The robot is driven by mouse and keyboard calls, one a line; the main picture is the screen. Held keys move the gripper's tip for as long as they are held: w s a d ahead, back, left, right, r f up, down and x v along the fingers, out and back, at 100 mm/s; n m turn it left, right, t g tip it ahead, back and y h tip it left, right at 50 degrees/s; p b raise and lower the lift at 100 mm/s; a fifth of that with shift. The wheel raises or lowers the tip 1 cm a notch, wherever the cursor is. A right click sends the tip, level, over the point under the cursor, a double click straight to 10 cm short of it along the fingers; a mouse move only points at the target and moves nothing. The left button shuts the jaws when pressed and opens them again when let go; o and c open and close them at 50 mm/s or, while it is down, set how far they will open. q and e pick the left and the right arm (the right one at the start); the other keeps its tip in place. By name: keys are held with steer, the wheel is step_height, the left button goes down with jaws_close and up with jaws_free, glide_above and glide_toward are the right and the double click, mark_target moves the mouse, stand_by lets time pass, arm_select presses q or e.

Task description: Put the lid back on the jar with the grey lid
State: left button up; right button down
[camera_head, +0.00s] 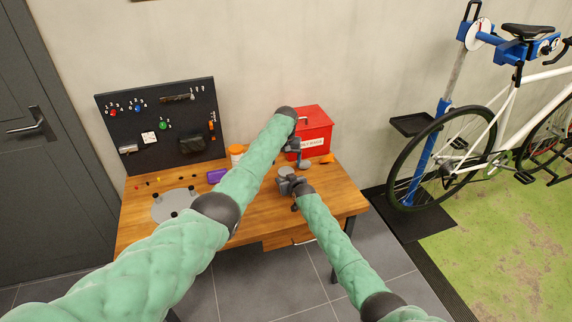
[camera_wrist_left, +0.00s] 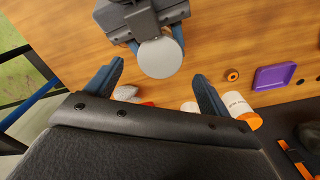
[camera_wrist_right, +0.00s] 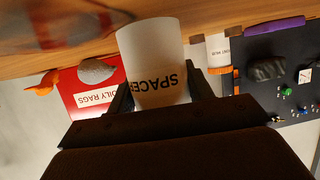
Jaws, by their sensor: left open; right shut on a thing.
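My right gripper (camera_head: 292,187) is shut on a white jar (camera_wrist_right: 155,62) lettered "SPACE…", near the table's front right. In the left wrist view a pale grey disc (camera_wrist_left: 160,58) faces up between the right gripper's fingers. I cannot tell whether it is a lid sitting on the jar or the jar's own top; no separate grey lid is clear. My left gripper (camera_wrist_left: 157,82) is open and empty, behind the jar in the head view (camera_head: 293,150). The disc shows ahead of its fingers, apart from them.
A red "OILY RAGS" box (camera_head: 314,130) stands at the back right, with a grey lump (camera_wrist_right: 97,70) and an orange piece (camera_head: 327,158) near it. An orange-lidded white jar (camera_wrist_left: 240,108), a purple tray (camera_wrist_left: 274,77) and a round grey mat (camera_head: 172,207) are also on the table.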

mark_target(286, 171)
arm_select(q)
steer(key=shift+c, duration=0.3)
steer(key=shift+d+r, duration=0.1)
steer(key=shift+d, duration=0.15)
steer(key=shift+w+d+r, duration=0.1)
steer(key=shift+d+r, duration=0.05)
steer(key=shift+r, duration=0.45)
steer(key=shift+r+n, duration=0.4)
steer(key=shift+n, duration=0.3)
steer(key=shift+a+r+n, duration=0.25)
steer(key=shift+r+n, duration=0.3)
steer(key=shift+n, duration=0.35)
steer(key=shift+a+r+n, duration=0.1)
steer(key=shift+a+n, duration=0.05)
steer(key=shift+n, duration=1.05)
steer(key=shift+f, duration=4)
